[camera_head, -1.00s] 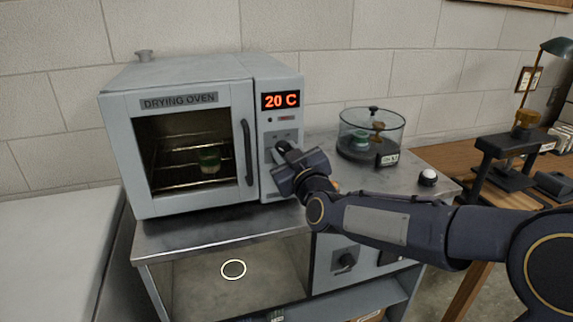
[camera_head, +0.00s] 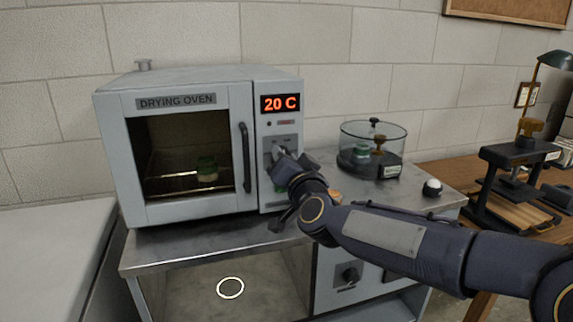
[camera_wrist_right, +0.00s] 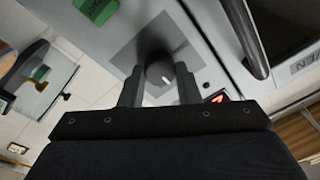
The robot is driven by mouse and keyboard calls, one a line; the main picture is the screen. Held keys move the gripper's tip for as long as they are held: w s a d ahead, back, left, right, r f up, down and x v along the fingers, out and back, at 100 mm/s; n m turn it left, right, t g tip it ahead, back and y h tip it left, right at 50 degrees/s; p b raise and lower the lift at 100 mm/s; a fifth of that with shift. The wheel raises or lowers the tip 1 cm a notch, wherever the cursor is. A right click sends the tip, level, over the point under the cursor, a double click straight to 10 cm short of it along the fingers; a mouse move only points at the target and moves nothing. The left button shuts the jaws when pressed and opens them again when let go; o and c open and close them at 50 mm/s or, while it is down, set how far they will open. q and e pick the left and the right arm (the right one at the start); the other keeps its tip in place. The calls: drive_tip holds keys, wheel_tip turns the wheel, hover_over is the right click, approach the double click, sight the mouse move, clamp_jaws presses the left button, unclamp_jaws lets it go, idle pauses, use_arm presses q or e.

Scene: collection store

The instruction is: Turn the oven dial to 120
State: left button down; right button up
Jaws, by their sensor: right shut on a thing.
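The drying oven (camera_head: 175,85) stands on a metal-topped bench, its door shut. Its red display (camera_head: 280,103) reads 20 C. My right gripper (camera_head: 279,158) is at the control panel below the display. In the right wrist view, the round dark oven dial (camera_wrist_right: 159,72) with a white pointer mark sits between the two fingers of my right gripper (camera_wrist_right: 158,88), which is shut on it. The gripper covers most of the dial in the head view, and I cannot read any scale around it. My left gripper is not in view.
A glass desiccator (camera_head: 372,150) stands right of the oven on the bench top (camera_head: 200,240). A small white-topped knob (camera_head: 432,188) is near the bench's right end. A wooden table with a lamp (camera_head: 527,100) and a black stand is farther right.

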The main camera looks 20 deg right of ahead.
drive_tip(key=m+h+b, duration=0.1)
drive_tip(key=m, duration=0.4)
drive_tip(key=shift+f+m, duration=0.1)
drive_tip(key=shift+m, duration=0.3)
idle(0.4)
drive_tip(key=o, duration=1)
drive_tip(key=shift+c, duration=0.2)
drive_tip(key=s, duration=0.7)
drive_tip(key=shift+s+f, duration=0.3)
drive_tip(key=shift+s, duration=0.1)
drive_tip(key=shift+a, duration=0.1)
